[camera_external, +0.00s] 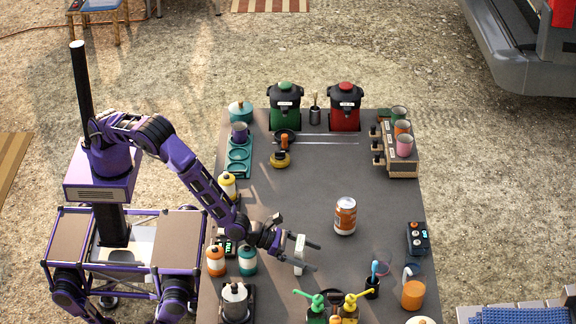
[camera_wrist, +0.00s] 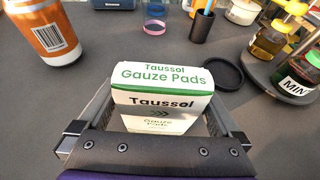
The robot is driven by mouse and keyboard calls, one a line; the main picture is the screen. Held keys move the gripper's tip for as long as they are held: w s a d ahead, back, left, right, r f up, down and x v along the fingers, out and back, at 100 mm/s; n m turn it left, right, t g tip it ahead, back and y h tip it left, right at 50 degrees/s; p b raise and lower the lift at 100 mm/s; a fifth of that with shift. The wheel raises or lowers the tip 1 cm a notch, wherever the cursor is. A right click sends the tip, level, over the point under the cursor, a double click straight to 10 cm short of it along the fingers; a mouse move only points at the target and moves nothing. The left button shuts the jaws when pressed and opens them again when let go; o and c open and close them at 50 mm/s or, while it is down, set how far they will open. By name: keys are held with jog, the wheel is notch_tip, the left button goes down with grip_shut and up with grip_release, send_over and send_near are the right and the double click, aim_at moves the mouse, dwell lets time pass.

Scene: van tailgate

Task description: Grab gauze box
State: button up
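The gauze box (camera_wrist: 162,88) is white with a green-edged top reading "Taussol Gauze Pads". In the wrist view it stands upright between the two fingers of my gripper (camera_wrist: 163,112), one finger on each side. The fingers are spread wide, and narrow gaps seem to show beside the lower part of the box. In the external view the box (camera_external: 299,255) is a thin white shape at the table's near side, between the fingers of my gripper (camera_external: 314,256). Its lower edge is hidden in the wrist view, and firm contact cannot be made out.
An orange can (camera_external: 345,216) stands right of the gripper. A dark cup with a blue brush (camera_external: 373,288) and a rack of yellow- and green-topped bottles (camera_external: 332,308) are near the front. A round black lid (camera_wrist: 218,75) lies right of the box.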

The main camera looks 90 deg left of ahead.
jog(key=c, duration=0.9)
jog(key=shift+c, duration=0.3)
jog(key=shift+r, duration=0.1)
